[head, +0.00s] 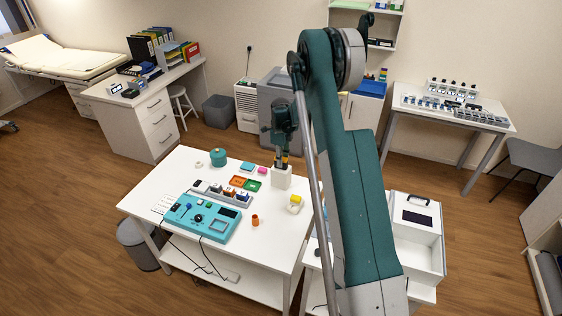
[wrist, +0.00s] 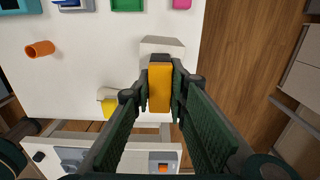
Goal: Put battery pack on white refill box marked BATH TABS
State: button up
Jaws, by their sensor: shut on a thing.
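The battery pack (wrist: 160,85) is a yellow-orange block with a dark end in the wrist view. My gripper (wrist: 160,92) is shut on it, one dark green finger on each side. In the head view my gripper (head: 283,151) points down at the table's right back edge, with a little yellow of the pack (head: 285,160) showing. A white box (head: 281,178) stands directly below it; it also shows just beyond the pack in the wrist view (wrist: 161,46). Its marking cannot be read. I cannot tell whether pack and box touch.
The white table (head: 185,168) also holds a teal control panel (head: 203,217), an orange cup (head: 255,220), a white and yellow item (head: 295,204), green and orange trays (head: 252,186) and a pink block (head: 262,170). The table's right edge is close to the box.

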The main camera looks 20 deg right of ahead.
jog(key=shift+f, duration=0.15)
jog(key=o, duration=1)
jog(key=shift+r, duration=0.2)
jog(key=shift+r+b, duration=0.7)
jog(key=shift+r, duration=5.3)
jog(key=shift+r, duration=0.1)
